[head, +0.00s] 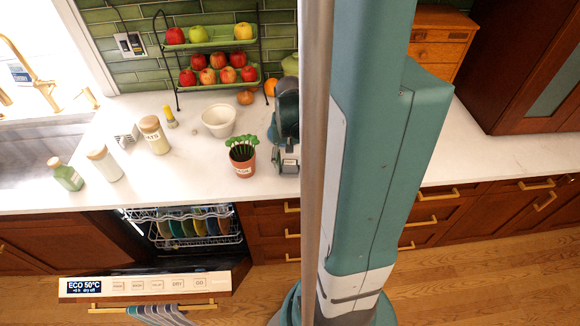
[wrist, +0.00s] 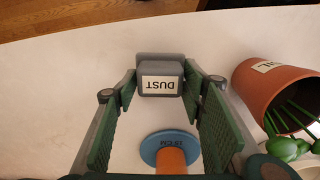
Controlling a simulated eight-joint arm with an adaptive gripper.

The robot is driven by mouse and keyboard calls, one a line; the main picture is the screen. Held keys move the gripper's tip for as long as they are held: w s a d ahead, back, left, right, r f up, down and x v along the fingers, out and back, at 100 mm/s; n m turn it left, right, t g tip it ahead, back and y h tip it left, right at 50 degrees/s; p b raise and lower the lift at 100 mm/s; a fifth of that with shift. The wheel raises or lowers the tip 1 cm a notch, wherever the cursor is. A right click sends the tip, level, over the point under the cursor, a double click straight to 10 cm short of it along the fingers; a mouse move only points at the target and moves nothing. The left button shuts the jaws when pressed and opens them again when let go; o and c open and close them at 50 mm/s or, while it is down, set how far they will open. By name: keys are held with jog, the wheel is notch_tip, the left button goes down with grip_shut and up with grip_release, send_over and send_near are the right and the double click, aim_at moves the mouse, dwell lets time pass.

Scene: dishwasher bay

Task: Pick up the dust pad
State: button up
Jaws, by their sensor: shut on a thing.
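The dust pad (wrist: 161,79) is a small dark grey block with a white label reading DUST, upside down in the wrist view. My gripper (wrist: 160,90) has its green-padded fingers on either side of the pad, shut on it near the tips. The pad appears close to the white counter; I cannot tell whether it touches it. In the head view my gripper (head: 285,160) is over the counter, just right of the potted plant, partly hidden by my arm. The pad is not clearly seen there.
A terracotta plant pot (wrist: 270,85) stands close to my gripper's right in the wrist view. A blue disc (wrist: 160,147) with an orange part lies between the fingers' bases. A white bowl (head: 218,120), jars and a fruit rack (head: 215,85) share the counter (head: 190,180). The dishwasher door (head: 145,285) hangs open.

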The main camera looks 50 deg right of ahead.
aim_at(290, 160)
jog(key=shift+r+p, duration=0.4)
jog(key=shift+r, duration=3.3)
